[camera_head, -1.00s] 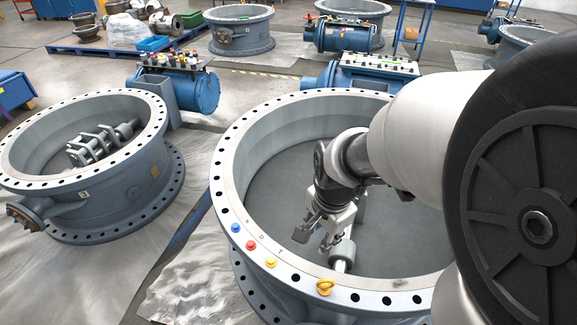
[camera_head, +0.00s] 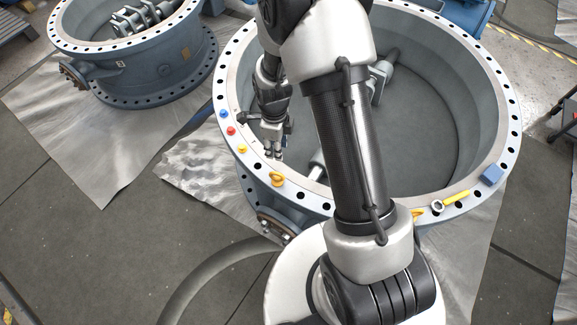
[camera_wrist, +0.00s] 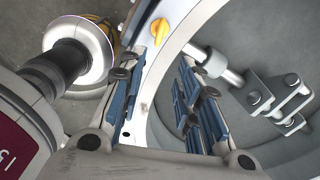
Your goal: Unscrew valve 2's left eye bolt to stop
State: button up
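The near valve (camera_head: 478,95) is a big grey ring with a holed flange. A yellow eye bolt (camera_head: 277,179) stands on its flange at front left, left of my arm. In the wrist view the yellow eye bolt (camera_wrist: 158,31) is on the flange near the top, between the finger ends but farther out. A second yellow bolt (camera_head: 417,215) is partly hidden right of my arm. My gripper (camera_head: 273,152) is open and empty near the inner edge of the flange, just behind the left eye bolt and apart from it. Its open blue-padded fingers (camera_wrist: 166,75) show in the wrist view.
Blue (camera_head: 221,114), red (camera_head: 231,131) and yellow (camera_head: 241,149) knobs sit on the flange left of the gripper. A yellow-handled tool (camera_head: 452,199) and blue block (camera_head: 490,175) lie on the right flange. Another valve (camera_head: 140,65) stands at upper left.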

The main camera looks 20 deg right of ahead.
aim_at(277, 172)
jog(key=f+b, duration=0.1)
jog(key=f, duration=0.5)
jog(key=f+b, duration=0.2)
jog(key=f, duration=0.4)
jog(key=f+b, duration=0.1)
jog(key=f, duration=0.5)
jog(key=shift+w+a, duration=0.15)
jog(key=shift+a, duration=0.1)
grip_shut()
